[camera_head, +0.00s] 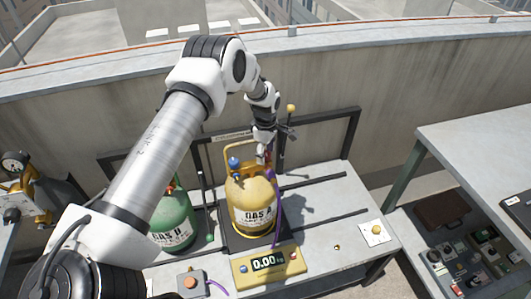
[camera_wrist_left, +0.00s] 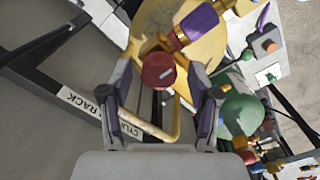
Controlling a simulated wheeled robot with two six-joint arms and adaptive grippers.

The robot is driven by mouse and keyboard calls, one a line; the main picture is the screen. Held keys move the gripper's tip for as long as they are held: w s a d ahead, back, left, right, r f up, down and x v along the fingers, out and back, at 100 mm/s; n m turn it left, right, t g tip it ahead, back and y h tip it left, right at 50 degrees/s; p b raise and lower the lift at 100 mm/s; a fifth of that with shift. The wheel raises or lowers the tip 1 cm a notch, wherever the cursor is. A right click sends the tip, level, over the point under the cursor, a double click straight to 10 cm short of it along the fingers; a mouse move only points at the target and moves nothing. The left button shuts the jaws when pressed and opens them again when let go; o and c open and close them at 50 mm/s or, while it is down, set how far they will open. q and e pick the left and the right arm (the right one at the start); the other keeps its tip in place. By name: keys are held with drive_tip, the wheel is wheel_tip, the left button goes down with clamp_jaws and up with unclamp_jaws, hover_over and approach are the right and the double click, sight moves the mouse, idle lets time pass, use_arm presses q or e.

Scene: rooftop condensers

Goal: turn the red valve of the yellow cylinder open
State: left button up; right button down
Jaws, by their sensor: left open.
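The yellow cylinder (camera_head: 250,205), labelled GAS A, stands upright on the bench; its top also shows in the wrist view (camera_wrist_left: 212,50). Its red valve (camera_wrist_left: 158,71) is a round knob in the middle of the wrist view. In the head view the red valve is mostly hidden by my gripper. A blue valve (camera_head: 234,163) sits on the left of the cylinder top. My left gripper (camera_head: 264,151) points down over the cylinder top. Its two fingers are open, one on each side of the red valve; I cannot tell whether they touch it.
A green cylinder (camera_head: 172,222) stands left of the yellow one. A purple hose (camera_head: 275,205) runs down the yellow cylinder's right side. A yellow display box (camera_head: 268,264) reading 0.00 is in front. A black frame rail (camera_head: 330,121) stands behind. The bench's right part is mostly clear.

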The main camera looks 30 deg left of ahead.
sight(266, 153)
use_arm(q)
wheel_tip(266, 153, up, 12)
drive_tip(key=shift+f, duration=0.15)
idle(0.5)
